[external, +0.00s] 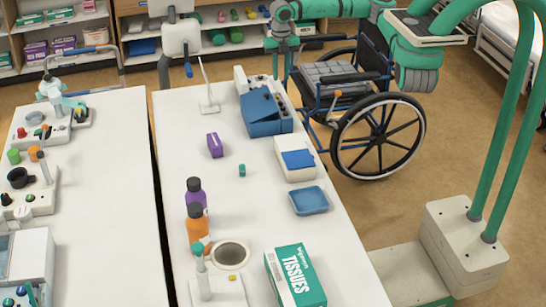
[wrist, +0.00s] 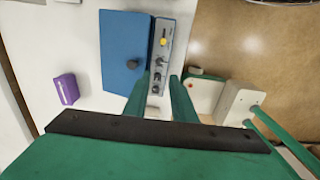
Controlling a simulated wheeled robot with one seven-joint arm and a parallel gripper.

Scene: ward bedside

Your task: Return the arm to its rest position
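My arm reaches in from the right of the external view, over the wheelchair, and bends down at the far end of the right-hand table (external: 180,130). My gripper (external: 281,76) points down above the blue box (external: 262,127) and the panel with knobs behind it. In the wrist view, the two green fingers of my gripper (wrist: 161,80) are apart, with nothing held between them. The blue box (wrist: 118,45) with a dark knob and the grey knob panel (wrist: 165,35) lie beneath and ahead of the fingers.
A purple box (external: 215,145), bottles (external: 198,232), a blue tray (external: 309,201) and a tissue box (external: 295,277) stand on the table. A wheelchair (external: 378,136) stands beside it. Another cluttered table (external: 110,170) is at left. Floor (external: 440,170) right of the wheelchair is bare.

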